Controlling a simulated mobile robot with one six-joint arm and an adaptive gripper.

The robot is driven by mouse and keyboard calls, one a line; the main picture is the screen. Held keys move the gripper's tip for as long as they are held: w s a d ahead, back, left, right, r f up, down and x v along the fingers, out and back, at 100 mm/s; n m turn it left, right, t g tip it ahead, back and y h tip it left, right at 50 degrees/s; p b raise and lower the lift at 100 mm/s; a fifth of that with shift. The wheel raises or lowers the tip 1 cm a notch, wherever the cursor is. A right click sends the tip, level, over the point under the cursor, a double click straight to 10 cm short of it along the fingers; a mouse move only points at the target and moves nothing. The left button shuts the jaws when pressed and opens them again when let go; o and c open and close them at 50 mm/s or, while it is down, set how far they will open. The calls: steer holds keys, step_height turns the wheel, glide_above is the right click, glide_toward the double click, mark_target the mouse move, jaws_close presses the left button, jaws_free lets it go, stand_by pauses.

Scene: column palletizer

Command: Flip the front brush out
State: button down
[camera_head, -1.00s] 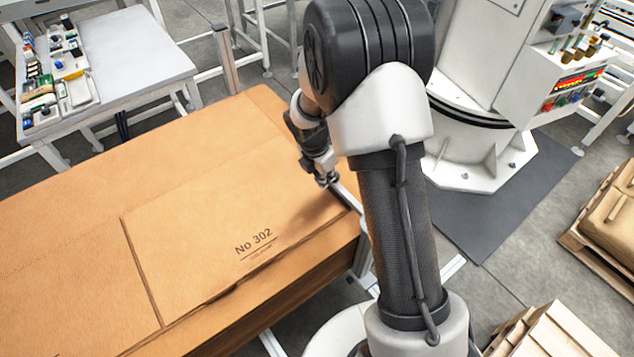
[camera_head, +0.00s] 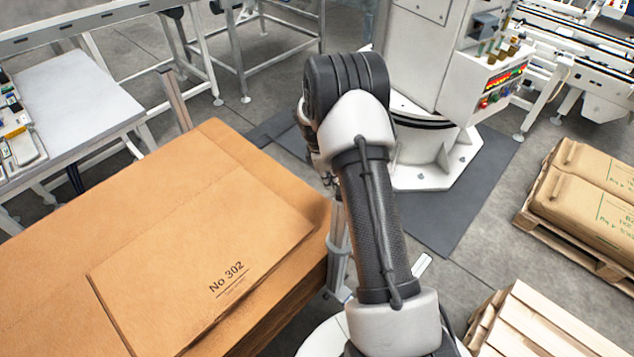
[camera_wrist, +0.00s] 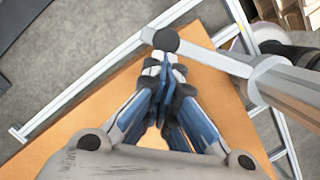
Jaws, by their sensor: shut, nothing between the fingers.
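My gripper (camera_wrist: 163,64) is shut and empty in the wrist view, fingers together. Just past its tips, a pale flat bar (camera_wrist: 213,62) with a dark round end runs right to a grey rod (camera_wrist: 290,88). This may be the front brush's arm; no bristles show. I cannot tell whether the fingertips touch the bar. In the head view, my arm hides most of the gripper. A grey upright post (camera_head: 338,245) stands against the right side of the cardboard stack (camera_head: 170,220).
A side table (camera_head: 75,110) with small items stands at the left. A white machine column (camera_head: 420,150) stands behind my arm on a dark mat (camera_head: 465,205). Pallets of sacks (camera_head: 590,200) and pale boards (camera_head: 545,325) are at the right. Grey floor lies between.

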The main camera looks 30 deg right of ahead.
steer(key=s+d+m+g+y, duration=0.1)
steer(key=s+d+m, duration=0.5)
steer(key=d, duration=0.1)
steer(key=shift+d+m+p, duration=0.2)
steer(key=shift+m+p, duration=0.1)
steer(key=shift+p, duration=0.1)
steer(key=shift+s, duration=0.1)
stand_by(0.3)
steer(key=v, duration=1.2)
steer(key=shift+a, duration=0.1)
